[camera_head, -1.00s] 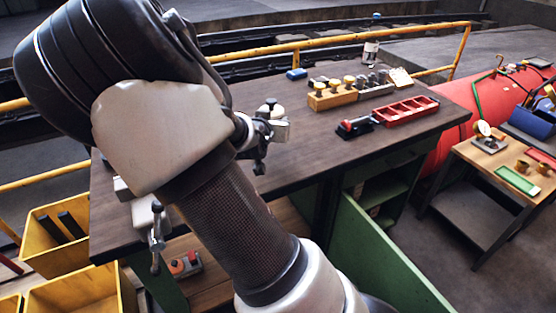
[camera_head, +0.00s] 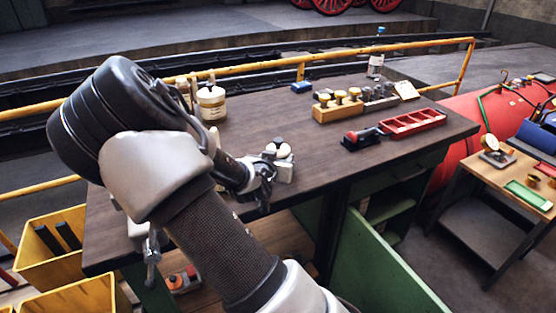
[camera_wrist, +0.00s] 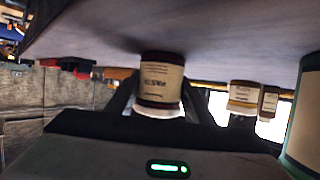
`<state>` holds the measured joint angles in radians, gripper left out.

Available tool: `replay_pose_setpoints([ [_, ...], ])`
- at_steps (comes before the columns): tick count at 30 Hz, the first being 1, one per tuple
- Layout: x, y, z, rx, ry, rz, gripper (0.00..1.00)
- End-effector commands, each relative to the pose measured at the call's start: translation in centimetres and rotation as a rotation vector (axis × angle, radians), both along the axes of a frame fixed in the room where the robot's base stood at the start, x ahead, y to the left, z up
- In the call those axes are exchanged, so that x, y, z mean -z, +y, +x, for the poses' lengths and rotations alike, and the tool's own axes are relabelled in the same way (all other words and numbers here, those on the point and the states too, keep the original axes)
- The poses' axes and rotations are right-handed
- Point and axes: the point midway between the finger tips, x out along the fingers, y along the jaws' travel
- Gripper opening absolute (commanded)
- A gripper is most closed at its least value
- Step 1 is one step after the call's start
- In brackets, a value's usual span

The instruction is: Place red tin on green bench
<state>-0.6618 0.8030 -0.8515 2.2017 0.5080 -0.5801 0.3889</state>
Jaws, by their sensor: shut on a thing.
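My gripper (camera_wrist: 155,100) is shut on a tin (camera_wrist: 161,82) with dark red-brown bands, a cream label and a pale lid. The wrist view is upside down, so the lid points down in the picture and the tin is upright. Its base is close to the dark top of the green bench (camera_head: 330,170); I cannot tell whether it touches. In the head view my gripper (camera_head: 265,180) is over the middle-left of the bench top, with the tin (camera_head: 284,168) partly hidden behind it.
Cream-labelled jars (camera_head: 211,103) stand farther back left, and also show in the wrist view (camera_wrist: 243,95). A wooden block with brass knobs (camera_head: 338,106) and a red tray (camera_head: 412,122) are to the right. Yellow bins (camera_head: 50,262) stand at left. Bench top right of my gripper is clear.

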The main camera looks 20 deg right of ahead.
Motion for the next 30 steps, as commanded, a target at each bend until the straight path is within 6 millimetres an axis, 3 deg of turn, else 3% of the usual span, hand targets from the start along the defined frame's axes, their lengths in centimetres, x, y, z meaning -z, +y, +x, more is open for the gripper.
replay_pose_setpoints([
  [8, 0.0, -0.1, 0.1, 0.0, -0.006, -0.001, 0.06],
  [9, 0.2, 0.0, 0.0, 0.0, -0.001, 0.0, 0.49],
  [12, 0.1, 0.0, 0.0, 0.0, -0.001, 0.0, 0.66],
  [23, -0.4, 0.0, 0.0, 0.0, -0.001, -0.001, 0.66],
  [30, -1.9, 2.4, -2.8, -0.004, -0.001, 0.001, 0.66],
])
